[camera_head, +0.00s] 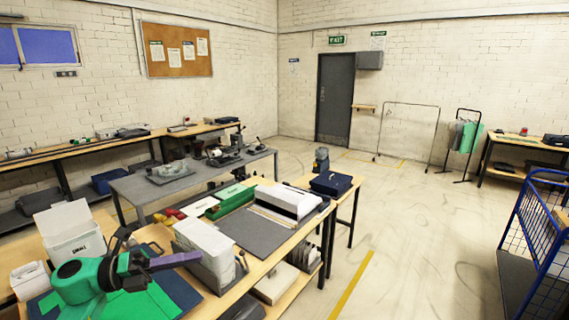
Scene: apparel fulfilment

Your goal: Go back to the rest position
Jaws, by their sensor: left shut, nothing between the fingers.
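My left gripper (188,258) is at the lower left, above the near end of the packing table (262,268). Its fingers are together with nothing between them, and they point right. A green folded garment (145,304) lies on a dark blue piece (180,288) on the table below it. A white box marked SMALL (72,238) stands behind my left arm. A white box of upright sheets (205,248) stands close to the fingertips; I cannot tell whether they touch. My right gripper is not in view.
A dark mat (255,232) and a long white box (289,200) lie further along the table. A grey workbench (190,182) stands behind it. A blue wire cart (540,235) is at the right. The floor between table and cart is clear.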

